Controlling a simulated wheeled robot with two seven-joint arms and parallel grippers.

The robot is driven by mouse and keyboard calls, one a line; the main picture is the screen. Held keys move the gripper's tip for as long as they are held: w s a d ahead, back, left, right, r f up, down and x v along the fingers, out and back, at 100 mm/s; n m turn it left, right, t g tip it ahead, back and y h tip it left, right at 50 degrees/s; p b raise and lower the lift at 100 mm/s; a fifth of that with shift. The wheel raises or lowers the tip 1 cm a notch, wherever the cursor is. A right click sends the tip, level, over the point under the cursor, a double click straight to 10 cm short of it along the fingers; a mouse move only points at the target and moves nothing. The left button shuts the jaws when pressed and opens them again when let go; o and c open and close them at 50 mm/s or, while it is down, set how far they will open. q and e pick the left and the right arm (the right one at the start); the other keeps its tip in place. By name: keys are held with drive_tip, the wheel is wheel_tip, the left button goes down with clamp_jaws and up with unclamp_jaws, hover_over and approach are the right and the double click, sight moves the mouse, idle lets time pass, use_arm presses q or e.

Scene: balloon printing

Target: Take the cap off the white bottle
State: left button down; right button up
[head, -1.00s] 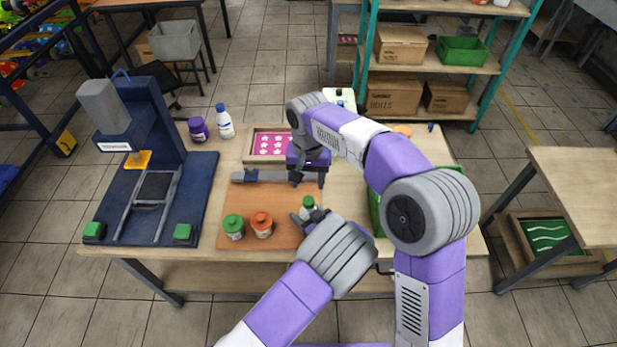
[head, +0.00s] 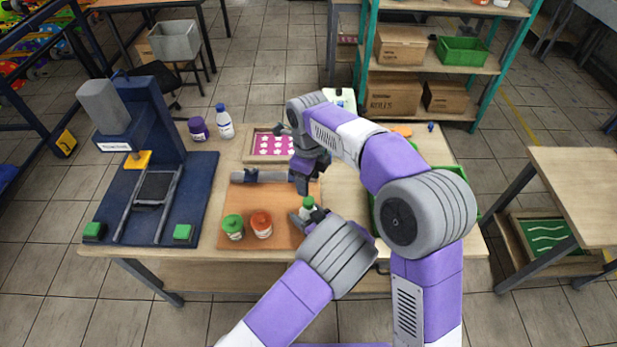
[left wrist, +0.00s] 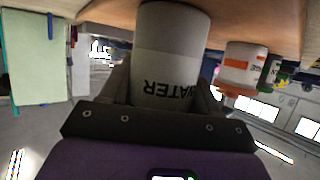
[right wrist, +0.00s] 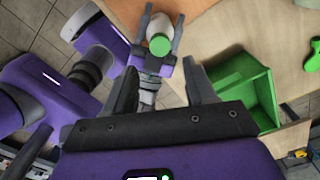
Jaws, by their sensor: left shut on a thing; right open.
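The white bottle (head: 306,214) with a green cap (head: 308,203) stands at the right of the brown board. My left gripper (head: 301,217) is shut around its body. In the left wrist view the white bottle (left wrist: 172,35) fills the space between the fingers, and its label reads "WATER" upside down. My right gripper (head: 301,187) is open and empty, above and beyond the bottle. In the right wrist view the green cap (right wrist: 160,44) is on the bottle, ahead of the open right fingers (right wrist: 160,72) and apart from them.
A green-capped jar (head: 233,227) and an orange-capped jar (head: 262,224) stand on the brown board (head: 283,236), left of the bottle. A green bin (right wrist: 236,90) is to the right. A printing press (head: 150,160) stands at the table's left. A pink-patterned tray (head: 272,145) lies behind.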

sight(308, 200)
drive_tip(key=m, duration=0.3)
drive_tip(key=shift+m, duration=0.3)
drive_tip(key=shift+f, duration=4)
